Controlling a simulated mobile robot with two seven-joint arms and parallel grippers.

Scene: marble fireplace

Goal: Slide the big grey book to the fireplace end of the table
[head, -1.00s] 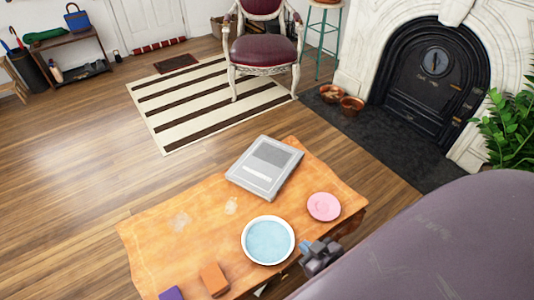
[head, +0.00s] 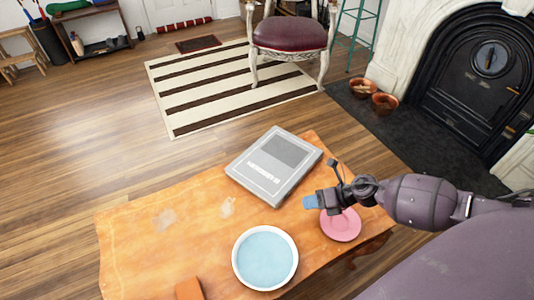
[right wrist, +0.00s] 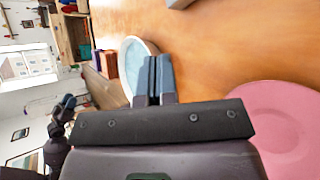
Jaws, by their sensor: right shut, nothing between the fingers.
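The big grey book (head: 274,166) lies flat on the wooden table (head: 150,235), towards its far right end near the fireplace (head: 475,75). A corner of a grey thing, likely the book, shows at the top of the right wrist view (right wrist: 180,3). My right gripper (head: 309,202) is over the table, just to the lower right of the book and apart from it. Its blue fingers are together and empty; they also show in the right wrist view (right wrist: 157,75). My left gripper is in neither view.
A pink plate (head: 341,226) lies beneath and beside my right gripper. A white-rimmed bowl with a blue inside (head: 265,258) stands on the table below the book. An orange-brown block (head: 188,290) is at the near edge. The table left of the book is mostly clear.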

